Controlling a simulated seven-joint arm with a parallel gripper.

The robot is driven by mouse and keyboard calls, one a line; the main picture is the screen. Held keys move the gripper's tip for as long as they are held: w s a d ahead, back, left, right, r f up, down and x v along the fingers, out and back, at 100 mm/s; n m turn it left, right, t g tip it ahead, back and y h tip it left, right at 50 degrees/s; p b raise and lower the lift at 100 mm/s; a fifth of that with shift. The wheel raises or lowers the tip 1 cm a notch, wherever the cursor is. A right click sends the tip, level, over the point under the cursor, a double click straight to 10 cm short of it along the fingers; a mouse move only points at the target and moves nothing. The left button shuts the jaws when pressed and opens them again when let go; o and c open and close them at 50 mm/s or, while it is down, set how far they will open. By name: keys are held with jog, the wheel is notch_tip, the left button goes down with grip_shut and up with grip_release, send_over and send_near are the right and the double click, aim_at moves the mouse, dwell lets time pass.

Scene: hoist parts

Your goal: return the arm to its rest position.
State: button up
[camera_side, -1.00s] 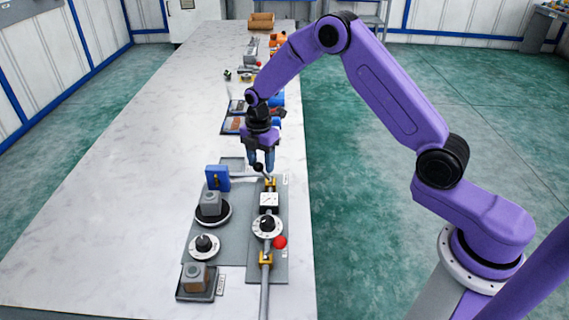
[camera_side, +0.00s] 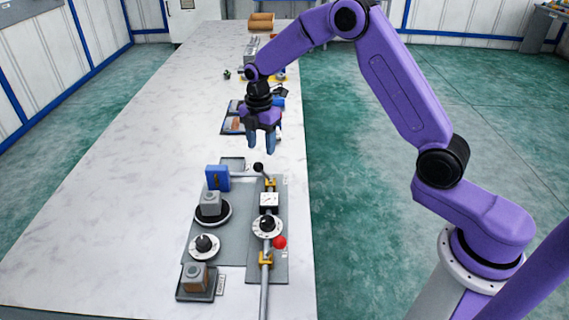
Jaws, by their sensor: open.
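My gripper (camera_side: 262,143) hangs above the far end of the hoist fixture, with its fingertips pointing down. Its two blue-grey fingers are apart and hold nothing. A black knob (camera_side: 258,167) on a lever stands just below the fingertips, with a visible gap between them in this view. My purple arm reaches from the right over the table's right edge.
The grey fixture (camera_side: 235,243) carries dials, grey blocks, a blue block (camera_side: 217,178), a red knob (camera_side: 280,242) and yellow clamps on a pipe. Trays and parts stand behind my gripper. The white table (camera_side: 110,215) is clear on the left.

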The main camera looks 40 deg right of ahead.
jog(key=s+a+r+m, duration=0.2)
jog(key=s+a+r, duration=0.15)
jog(key=s, duration=0.55)
jog(key=s+a+r+m, duration=0.25)
jog(key=s+r, duration=0.25)
jog(key=s, duration=0.5)
jog(key=s+d+m, duration=0.2)
jog(key=s+d, duration=0.1)
jog(key=s, duration=0.7)
jog(key=s+d+m, duration=0.2)
jog(key=s+d, duration=0.1)
jog(key=s, duration=0.7)
jog(key=shift+s+d+r, duration=0.2)
jog(key=shift+s+r, duration=0.05)
jog(key=shift+r, duration=0.2)
